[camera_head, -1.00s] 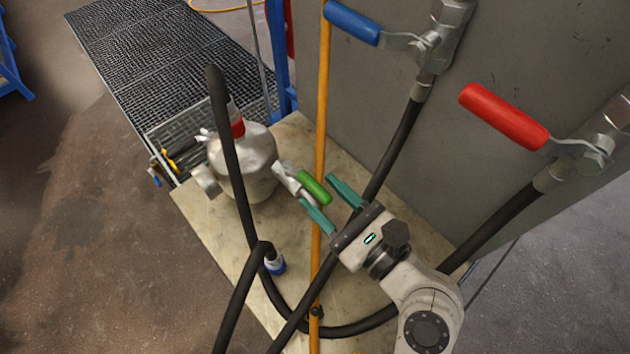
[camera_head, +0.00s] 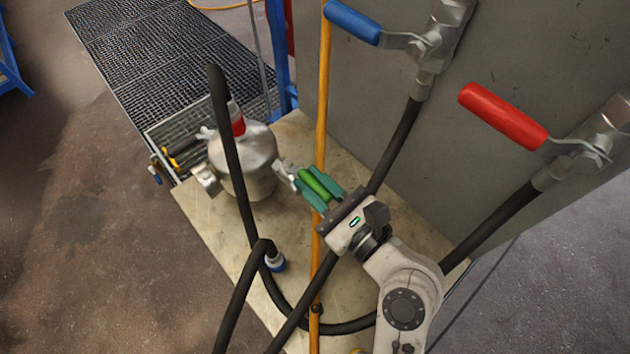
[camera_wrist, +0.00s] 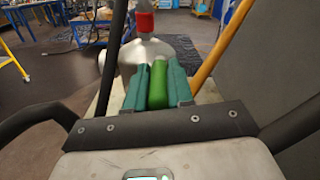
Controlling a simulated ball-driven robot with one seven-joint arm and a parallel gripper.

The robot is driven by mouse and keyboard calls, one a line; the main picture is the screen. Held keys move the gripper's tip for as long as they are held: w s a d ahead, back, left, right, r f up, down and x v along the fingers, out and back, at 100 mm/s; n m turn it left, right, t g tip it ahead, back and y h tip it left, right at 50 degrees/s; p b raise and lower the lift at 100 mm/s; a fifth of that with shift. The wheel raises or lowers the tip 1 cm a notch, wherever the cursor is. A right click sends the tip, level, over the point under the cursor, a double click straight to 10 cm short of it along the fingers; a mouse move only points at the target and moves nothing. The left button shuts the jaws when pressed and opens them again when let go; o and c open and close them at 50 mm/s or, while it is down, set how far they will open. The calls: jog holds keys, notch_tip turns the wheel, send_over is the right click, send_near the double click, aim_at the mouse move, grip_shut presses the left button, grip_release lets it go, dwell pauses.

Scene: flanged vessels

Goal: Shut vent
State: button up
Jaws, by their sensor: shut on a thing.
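A green valve handle (camera_head: 321,184) sits on a small metal valve at the right side of the silver vessel (camera_head: 246,160). My gripper (camera_head: 319,187) is shut on the green handle, with one teal finger along each side of it. In the wrist view the green handle (camera_wrist: 158,86) lies between the two teal fingers of my gripper (camera_wrist: 157,88), and the vessel (camera_wrist: 146,52) with its red-banded neck stands behind. The valve body is partly hidden by the fingers.
A blue lever (camera_head: 352,22) and a red lever (camera_head: 502,117) are on the grey panel (camera_head: 470,150) at right. Black hoses (camera_head: 395,150) and a yellow pole (camera_head: 321,100) pass close to my gripper. Metal grating (camera_head: 150,50) lies behind the vessel.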

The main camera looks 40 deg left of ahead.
grip_shut()
jog(key=shift+w, duration=0.15)
jog(key=shift+w+a+n+g+h+p, duration=0.2)
jog(key=shift+w+n+g, duration=0.35)
jog(key=shift+n+g, duration=0.7)
jog(key=shift+w+n+g+h+p, duration=0.1)
jog(key=shift+w+n+g+h, duration=0.5)
jog(key=shift+g, duration=1.1)
jog(key=shift+w+a+n+g+p, duration=0.1)
jog(key=shift+w+n+g, duration=0.35)
jog(key=shift+n+g, duration=0.85)
jog(key=shift+g, duration=0.25)
jog(key=o, duration=0.7)
grip_release()
jog(key=shift+o, duration=0.2)
